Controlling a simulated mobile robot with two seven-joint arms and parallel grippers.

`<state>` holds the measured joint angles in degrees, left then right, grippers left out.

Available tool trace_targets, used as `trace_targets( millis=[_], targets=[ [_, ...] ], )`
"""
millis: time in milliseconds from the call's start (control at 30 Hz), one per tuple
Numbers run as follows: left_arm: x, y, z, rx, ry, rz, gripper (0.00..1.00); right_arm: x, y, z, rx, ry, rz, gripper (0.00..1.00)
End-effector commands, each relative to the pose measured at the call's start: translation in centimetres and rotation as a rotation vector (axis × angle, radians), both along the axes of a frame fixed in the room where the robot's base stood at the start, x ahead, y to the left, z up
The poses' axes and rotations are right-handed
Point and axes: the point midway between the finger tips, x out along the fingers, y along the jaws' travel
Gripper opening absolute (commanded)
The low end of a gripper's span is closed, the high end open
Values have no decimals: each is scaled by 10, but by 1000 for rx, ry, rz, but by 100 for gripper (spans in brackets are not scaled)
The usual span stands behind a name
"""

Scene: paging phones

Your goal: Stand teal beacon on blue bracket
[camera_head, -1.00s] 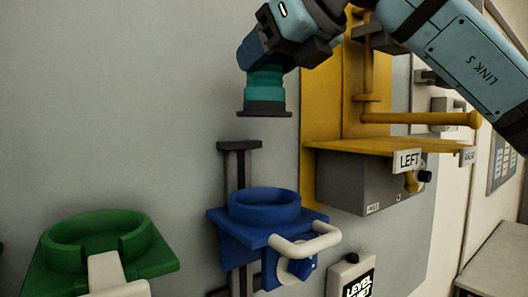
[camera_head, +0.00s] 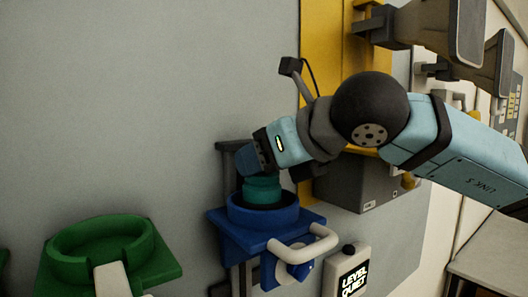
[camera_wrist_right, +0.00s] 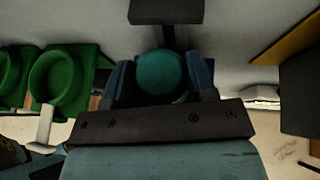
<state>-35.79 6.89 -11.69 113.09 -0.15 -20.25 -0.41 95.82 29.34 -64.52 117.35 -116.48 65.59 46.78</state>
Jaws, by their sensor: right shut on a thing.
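The teal beacon (camera_head: 262,189) is upright, with its lower part inside the round ring of the blue bracket (camera_head: 262,230) on the wall. The ring's rim hides the beacon's base, so I cannot tell whether it rests on the bottom. My right gripper (camera_head: 250,160) is shut on the beacon from above and the right side. In the right wrist view the beacon's round top (camera_wrist_right: 161,75) sits between the two fingers, with blue parts at both sides. My left gripper is not in view.
A green bracket (camera_head: 150,262) with an empty ring is at the lower left. A pale handle (camera_head: 305,245) sticks out in front of the blue bracket. A box labelled LEVEL QUIET (camera_head: 350,275), a grey box (camera_head: 360,185) and a yellow panel (camera_head: 312,80) are to the right.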

Motion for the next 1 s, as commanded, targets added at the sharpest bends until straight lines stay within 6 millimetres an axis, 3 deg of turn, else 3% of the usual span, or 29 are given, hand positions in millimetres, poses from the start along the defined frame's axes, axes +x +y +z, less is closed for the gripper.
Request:
trace_targets(
  millis=[433, 467, 533, 967, 1000],
  targets=[
    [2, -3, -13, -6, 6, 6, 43, 0, 0, -7, 3, -4, 0, 0],
    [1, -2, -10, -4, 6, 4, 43, 0, 0, -5, 2, -3, 0, 58],
    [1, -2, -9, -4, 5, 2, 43, 0, 0, -5, 1, -2, 0, 74],
    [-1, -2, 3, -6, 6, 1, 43, 0, 0, 2, 1, -3, 0, 77],
    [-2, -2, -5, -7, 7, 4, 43, -3, -4, 0, 3, -4, -1, 77]
  ],
)
